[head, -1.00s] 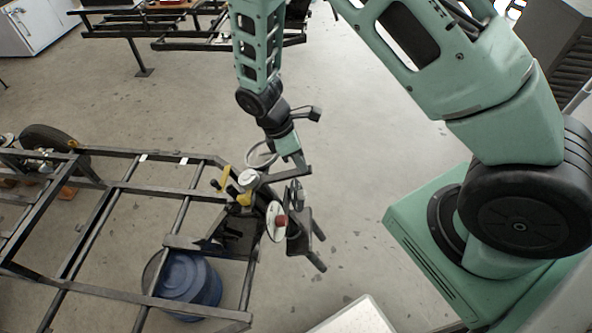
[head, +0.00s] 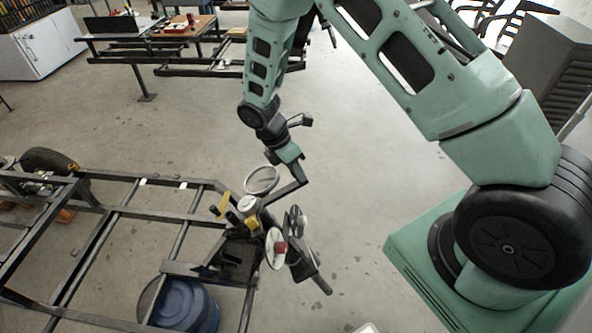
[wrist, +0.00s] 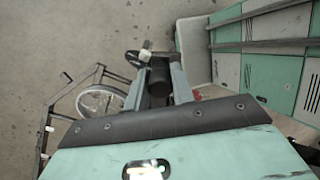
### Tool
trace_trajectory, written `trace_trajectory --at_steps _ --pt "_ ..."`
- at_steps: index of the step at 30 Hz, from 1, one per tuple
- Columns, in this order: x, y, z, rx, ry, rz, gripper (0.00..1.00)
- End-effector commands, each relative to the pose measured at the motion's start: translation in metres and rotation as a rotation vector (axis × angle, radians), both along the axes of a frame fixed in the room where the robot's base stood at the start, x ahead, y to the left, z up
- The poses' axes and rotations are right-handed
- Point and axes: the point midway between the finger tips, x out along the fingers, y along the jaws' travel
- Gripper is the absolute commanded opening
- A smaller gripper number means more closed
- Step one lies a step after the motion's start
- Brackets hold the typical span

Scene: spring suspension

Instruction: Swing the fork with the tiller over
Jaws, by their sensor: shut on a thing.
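The black fork (head: 303,266) sits at the near right corner of the dark frame, with one leg pointing down and right. Beside it are a pale disc with a red centre (head: 276,249) and a second disc (head: 297,222). The dark tiller bar (head: 289,193) runs up from the fork's top to my gripper (head: 295,163). In the wrist view my gripper (wrist: 160,85) is shut on the tiller's black grip (wrist: 159,78), which lies between the two fingers. The fork's head is partly hidden by the fittings around it.
The dark tube frame (head: 115,200) fills the left. A silver ring (head: 262,180) and yellow parts (head: 222,205) stand close by the tiller. A blue drum (head: 185,303) is under the frame. Benches (head: 150,50) stand at the back.

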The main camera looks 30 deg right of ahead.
Motion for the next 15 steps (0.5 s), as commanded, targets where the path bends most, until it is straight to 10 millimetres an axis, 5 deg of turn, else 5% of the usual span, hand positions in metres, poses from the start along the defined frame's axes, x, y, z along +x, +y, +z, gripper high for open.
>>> trace_trajectory --at_steps 4,5,7,15 --pt "0.0012 0.0006 0.001 0.002 -0.003 0.002 0.0" --pt "0.0012 0.0006 0.001 0.002 -0.003 0.002 0.3" --pt "0.0011 0.0005 0.001 0.001 -0.003 0.001 0.46" --pt "0.0006 0.0005 0.0007 0.001 -0.002 0.0 0.46"
